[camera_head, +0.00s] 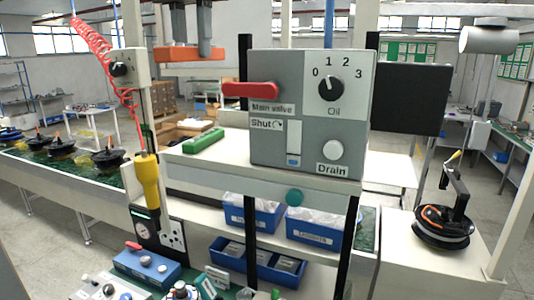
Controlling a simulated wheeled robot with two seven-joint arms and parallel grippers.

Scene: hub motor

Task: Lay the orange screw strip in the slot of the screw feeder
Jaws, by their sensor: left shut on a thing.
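An orange bar (190,55) shows at the upper left, below two grey posts. My right gripper is not in view. A blue box with a red lever (146,267) stands on the bench at the lower left. I cannot tell whether it is the screw feeder, and no slot is clear. Small parts at the bottom edge are partly cut off.
A grey control panel (310,115) with a red valve handle stands in the middle. A yellow driver (149,180) hangs on a red coiled cord. A green block (203,140) lies on the shelf. Blue bins (253,217) sit below. A hub motor (443,228) stands at right.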

